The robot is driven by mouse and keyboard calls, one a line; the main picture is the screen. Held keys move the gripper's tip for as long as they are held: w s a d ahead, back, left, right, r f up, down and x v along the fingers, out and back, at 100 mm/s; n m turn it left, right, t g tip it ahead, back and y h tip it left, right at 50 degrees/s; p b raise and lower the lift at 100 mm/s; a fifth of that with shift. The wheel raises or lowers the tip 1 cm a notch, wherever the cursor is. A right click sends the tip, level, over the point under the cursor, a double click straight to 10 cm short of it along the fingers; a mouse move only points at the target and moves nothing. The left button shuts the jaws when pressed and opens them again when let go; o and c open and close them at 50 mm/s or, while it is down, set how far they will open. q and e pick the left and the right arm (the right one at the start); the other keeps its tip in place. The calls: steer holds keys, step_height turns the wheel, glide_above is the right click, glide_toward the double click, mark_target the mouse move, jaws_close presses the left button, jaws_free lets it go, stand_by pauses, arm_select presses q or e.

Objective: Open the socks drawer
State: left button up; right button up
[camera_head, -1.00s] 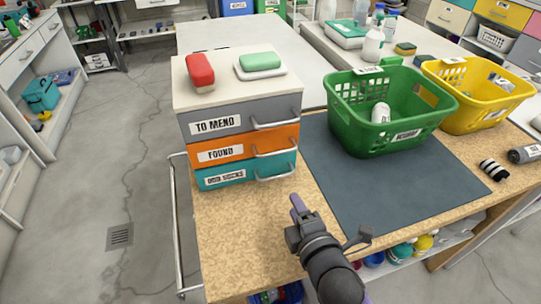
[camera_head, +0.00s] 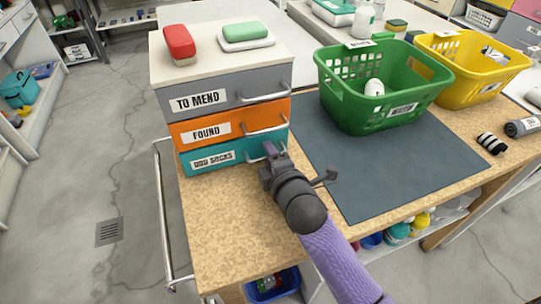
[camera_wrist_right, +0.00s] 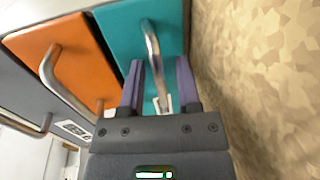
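The teal drawer (camera_head: 241,155) labelled "ODD SOCKS" is the lowest of a three-drawer unit and is shut. Its silver bar handle shows in the right wrist view (camera_wrist_right: 152,47). My right gripper (camera_head: 270,150) is at the right end of the drawer front. In the right wrist view its two purple fingers (camera_wrist_right: 158,68) are apart, with the lower part of the handle between them and a gap on each side. Contact with the handle cannot be told. My left gripper is not in view.
Above are the orange "FOUND" drawer (camera_head: 180,135) and the grey "TO MEND" drawer (camera_head: 170,102), both shut. A red item (camera_head: 179,42) and a green one (camera_head: 246,31) lie on top. A green basket (camera_head: 345,105) stands right on the dark mat (camera_head: 365,170). Bench in front is clear.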

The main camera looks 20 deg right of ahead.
jaws_close()
stand_by(0.3)
stand_by(0.9)
